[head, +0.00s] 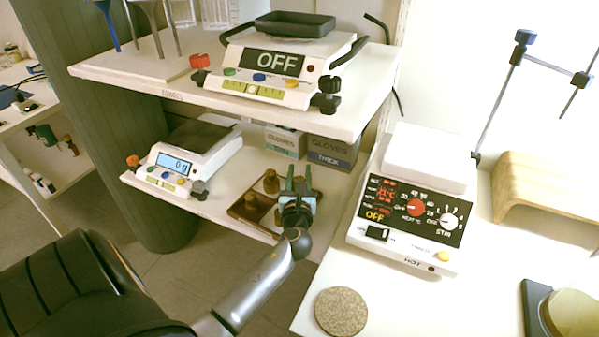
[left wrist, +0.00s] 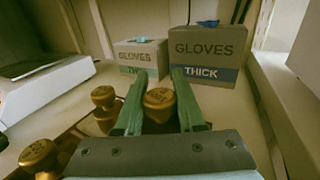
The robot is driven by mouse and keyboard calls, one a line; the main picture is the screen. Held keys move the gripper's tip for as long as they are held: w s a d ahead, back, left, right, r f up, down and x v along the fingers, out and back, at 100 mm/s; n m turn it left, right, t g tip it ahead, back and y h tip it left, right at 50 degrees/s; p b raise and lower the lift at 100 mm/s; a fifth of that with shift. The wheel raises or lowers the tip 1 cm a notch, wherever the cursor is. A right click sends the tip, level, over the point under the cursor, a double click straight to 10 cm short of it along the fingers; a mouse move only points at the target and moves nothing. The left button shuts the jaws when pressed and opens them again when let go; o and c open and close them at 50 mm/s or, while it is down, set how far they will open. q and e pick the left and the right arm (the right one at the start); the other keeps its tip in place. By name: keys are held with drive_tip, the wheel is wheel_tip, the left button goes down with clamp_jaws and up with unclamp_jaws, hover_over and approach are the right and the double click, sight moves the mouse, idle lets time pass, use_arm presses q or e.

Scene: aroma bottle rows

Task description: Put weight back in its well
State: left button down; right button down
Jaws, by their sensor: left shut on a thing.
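My left gripper (head: 299,180) is over the lower shelf, at the right end of a brown wooden weight block (head: 242,214). In the left wrist view its green fingers (left wrist: 157,100) are shut on a brass weight (left wrist: 159,98) with a round knob. The head view does not show this weight clearly behind the gripper. Two other brass weights stand to the left, a nearer one (left wrist: 38,154) and a farther one (left wrist: 104,97); they also show in the head view (head: 251,201) and (head: 271,182). The held weight's base and any well under it are hidden.
A balance reading 0 g (head: 175,162) stands left on the lower shelf. Two glove boxes, one light (head: 285,141) and one marked THICK (head: 332,154), stand behind the block. The upper shelf (head: 150,75) overhangs. A hotplate (head: 415,215) stands on the right table.

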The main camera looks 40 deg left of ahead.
use_arm(q)
drive_tip(key=shift+r, duration=0.2)
drive_tip(key=c, duration=1)
unclamp_jaws()
drive_tip(key=shift+f, duration=0.3)
drive_tip(key=o, duration=0.5)
use_arm(e)
drive_tip(key=shift+a+r, duration=0.1)
drive_tip(key=shift+a, duration=0.15)
use_arm(q)
drive_tip(key=shift+r, duration=0.1)
use_arm(e)
drive_tip(key=shift+w, duration=0.15)
use_arm(q)
drive_tip(key=shift+s+d, duration=0.15)
drive_tip(key=v, duration=0.7)
drive_tip(key=shift+p, duration=0.35)
use_arm(e)
drive_tip(key=shift+w+a+r, duration=0.1)
drive_tip(key=shift+r, duration=0.25)
drive_tip(key=shift+f, duration=0.1)
